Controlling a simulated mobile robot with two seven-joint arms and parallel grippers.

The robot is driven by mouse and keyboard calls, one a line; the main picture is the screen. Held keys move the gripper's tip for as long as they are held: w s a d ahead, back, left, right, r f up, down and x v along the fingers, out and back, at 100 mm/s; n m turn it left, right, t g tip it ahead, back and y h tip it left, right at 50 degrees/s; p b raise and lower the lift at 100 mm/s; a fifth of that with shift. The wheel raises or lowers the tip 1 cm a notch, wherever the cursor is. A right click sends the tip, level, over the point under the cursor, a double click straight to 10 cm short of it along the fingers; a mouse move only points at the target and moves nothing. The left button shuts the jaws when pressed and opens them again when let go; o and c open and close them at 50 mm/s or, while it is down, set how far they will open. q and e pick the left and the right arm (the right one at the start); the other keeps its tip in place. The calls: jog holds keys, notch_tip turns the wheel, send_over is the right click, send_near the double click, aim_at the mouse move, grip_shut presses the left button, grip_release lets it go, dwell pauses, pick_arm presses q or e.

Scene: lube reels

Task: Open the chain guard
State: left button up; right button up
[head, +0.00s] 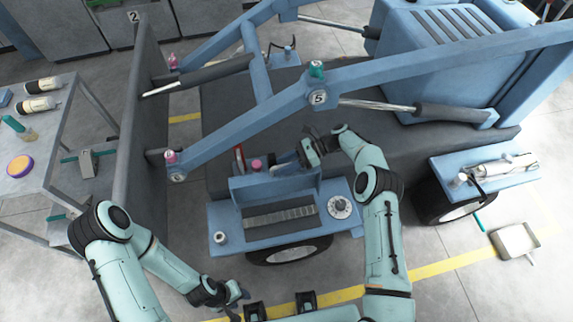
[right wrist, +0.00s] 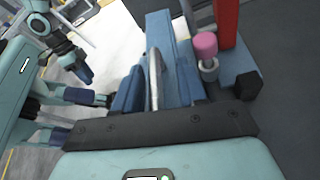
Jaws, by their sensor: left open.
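A blue box-like housing (head: 273,187), which looks like the chain guard, stands on the blue fender deck of the machine. A dark ribbed strip like a chain (head: 281,216) lies in front of it. My right gripper (head: 303,156) is over the back of the housing. In the right wrist view its blue fingers (right wrist: 155,90) lie on either side of a grey metal bar (right wrist: 155,75); whether they touch it is unclear. My left gripper (head: 238,294) is open and empty, low in front of the deck.
A pink-capped fitting (right wrist: 205,45) stands close beside the right gripper, near a red post (right wrist: 225,22). A round dial (head: 340,207) is on the deck's right side. A blue lift arm (head: 400,75) passes overhead. A side table (head: 50,170) stands left.

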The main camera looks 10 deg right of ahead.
jog(key=p+v, duration=0.1)
jog(key=v, duration=0.7)
jog(key=shift+d+r+p, duration=0.1)
jog(key=shift+r+p, duration=0.1)
jog(key=shift+p, duration=0.2)
pick_arm(q)
jog(key=w+r+p, duration=0.3)
jog(key=w+r, duration=0.3)
jog(key=r, duration=0.1)
jog(key=shift+w+t+p, duration=0.15)
jog(key=shift+t+p, duration=0.2)
jog(key=shift+t, duration=0.05)
pick_arm(e)
jog(key=v, duration=0.5)
jog(key=shift+f, duration=0.2)
jog(key=shift+s, duration=0.1)
